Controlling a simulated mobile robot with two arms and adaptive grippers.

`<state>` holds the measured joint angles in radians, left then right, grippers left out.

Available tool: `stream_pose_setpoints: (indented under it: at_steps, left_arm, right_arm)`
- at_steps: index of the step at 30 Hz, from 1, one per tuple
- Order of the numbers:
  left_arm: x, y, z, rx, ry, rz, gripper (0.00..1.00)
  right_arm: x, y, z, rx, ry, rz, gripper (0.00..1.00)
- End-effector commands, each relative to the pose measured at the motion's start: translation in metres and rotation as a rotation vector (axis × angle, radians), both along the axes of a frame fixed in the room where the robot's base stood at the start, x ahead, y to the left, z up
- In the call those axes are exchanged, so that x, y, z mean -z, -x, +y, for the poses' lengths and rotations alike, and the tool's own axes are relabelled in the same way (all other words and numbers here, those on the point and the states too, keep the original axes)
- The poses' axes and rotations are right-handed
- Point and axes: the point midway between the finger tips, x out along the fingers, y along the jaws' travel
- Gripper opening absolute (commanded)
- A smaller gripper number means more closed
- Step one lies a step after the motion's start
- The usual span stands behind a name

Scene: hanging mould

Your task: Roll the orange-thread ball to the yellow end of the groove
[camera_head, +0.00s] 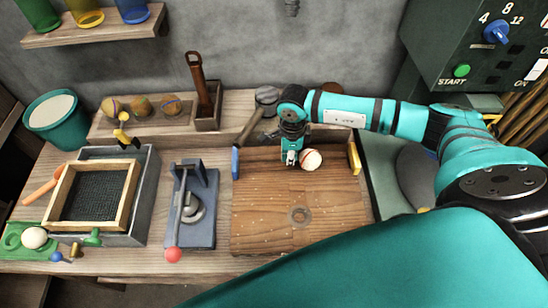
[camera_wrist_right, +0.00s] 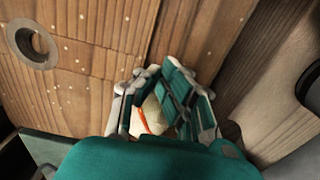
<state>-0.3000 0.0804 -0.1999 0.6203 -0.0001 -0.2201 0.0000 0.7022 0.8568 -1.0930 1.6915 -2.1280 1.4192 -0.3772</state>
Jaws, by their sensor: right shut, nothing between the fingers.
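A pale ball with an orange-red thread (camera_head: 311,160) sits along the back of the wooden board (camera_head: 260,218). It is nearer the yellow end piece (camera_head: 354,158) on the right than the blue end piece (camera_head: 235,163) on the left. My right gripper (camera_head: 291,158) is shut and empty, pointing down just left of the ball. Whether it touches the ball I cannot tell. In the right wrist view the ball (camera_wrist_right: 153,115) shows partly behind the fingers (camera_wrist_right: 152,82), its orange thread visible. The groove is hardly visible. My left gripper is not in view.
A mallet (camera_head: 250,122) lies behind the board.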

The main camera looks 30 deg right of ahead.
Motion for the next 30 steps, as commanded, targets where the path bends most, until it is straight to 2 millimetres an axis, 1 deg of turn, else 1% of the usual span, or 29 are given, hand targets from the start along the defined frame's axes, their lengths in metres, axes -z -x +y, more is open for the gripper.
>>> stream_pose_setpoints:
  at_steps: [16, 18, 21, 24, 27, 30]
  left_arm:
    - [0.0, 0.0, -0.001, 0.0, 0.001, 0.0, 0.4]
    - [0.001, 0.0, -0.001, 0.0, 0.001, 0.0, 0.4]
    - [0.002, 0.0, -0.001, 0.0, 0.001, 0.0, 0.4]
    - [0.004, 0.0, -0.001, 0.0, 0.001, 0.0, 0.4]
    - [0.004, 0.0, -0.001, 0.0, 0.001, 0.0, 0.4]
    - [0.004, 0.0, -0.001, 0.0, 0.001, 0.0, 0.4]
  right_arm:
    - [0.0, 0.0, 0.001, 0.0, -0.001, -0.002, 0.0]
    - [0.0, 0.003, -0.008, 0.001, 0.0, -0.001, 0.0]
    - [0.001, 0.015, -0.031, 0.004, 0.004, 0.001, 0.0]
    - [0.001, 0.024, -0.049, 0.002, 0.001, 0.0, 0.0]
    - [0.0, 0.026, -0.055, -0.001, -0.001, -0.002, 0.0]
    - [0.0, 0.026, -0.054, -0.002, -0.003, -0.003, 0.0]
